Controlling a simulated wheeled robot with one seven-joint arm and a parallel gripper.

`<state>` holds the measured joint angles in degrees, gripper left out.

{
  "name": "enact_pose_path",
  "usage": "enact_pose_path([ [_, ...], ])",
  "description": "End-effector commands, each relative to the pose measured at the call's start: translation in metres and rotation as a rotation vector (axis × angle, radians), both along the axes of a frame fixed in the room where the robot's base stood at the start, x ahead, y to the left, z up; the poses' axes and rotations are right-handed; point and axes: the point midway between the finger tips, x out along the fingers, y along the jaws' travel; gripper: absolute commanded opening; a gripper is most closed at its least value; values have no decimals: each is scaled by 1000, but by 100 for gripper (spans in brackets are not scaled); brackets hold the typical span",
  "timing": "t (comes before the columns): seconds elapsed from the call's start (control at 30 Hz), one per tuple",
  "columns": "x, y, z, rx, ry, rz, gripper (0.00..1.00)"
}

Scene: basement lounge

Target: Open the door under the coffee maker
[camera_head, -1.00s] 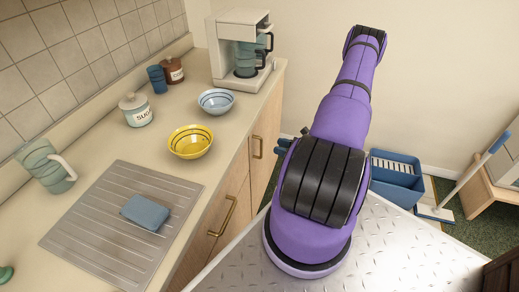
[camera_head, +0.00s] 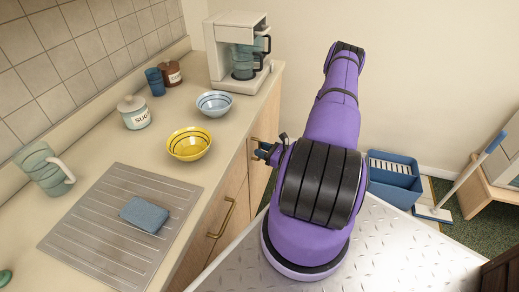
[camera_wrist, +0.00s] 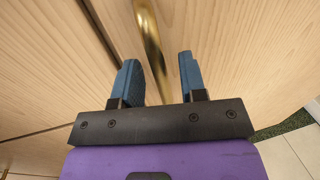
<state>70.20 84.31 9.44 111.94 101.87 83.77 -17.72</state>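The white coffee maker (camera_head: 240,55) stands at the far end of the counter in the head view. Below it is a light wooden cabinet door (camera_head: 268,122) with a vertical brass handle (camera_head: 253,148), partly covered by my gripper (camera_head: 264,150). The door looks shut. In the wrist view the brass handle (camera_wrist: 149,32) runs between the two blue fingers of my gripper (camera_wrist: 158,62). The fingers are open, with a gap on both sides of the handle. Whether the fingertips reach past the handle is hard to tell.
A nearer door has its own brass handle (camera_head: 222,218). The counter bears a yellow bowl (camera_head: 189,144), a blue bowl (camera_head: 214,103), a sugar jar (camera_head: 134,112) and a sponge (camera_head: 144,214).

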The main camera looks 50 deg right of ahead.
Motion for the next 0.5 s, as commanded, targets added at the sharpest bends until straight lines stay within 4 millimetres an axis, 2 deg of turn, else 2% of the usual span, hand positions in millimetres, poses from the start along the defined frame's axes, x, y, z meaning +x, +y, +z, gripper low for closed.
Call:
enact_pose_path([
  [0.17, 11, 3, 0, 0, -1, 2, 39],
  [0.43, 12, 3, 0, 0, 0, 1, 39],
  [0.47, 12, 3, 0, 0, 0, 1, 36],
  [0.5, 12, 3, 0, 0, 0, 1, 27],
])
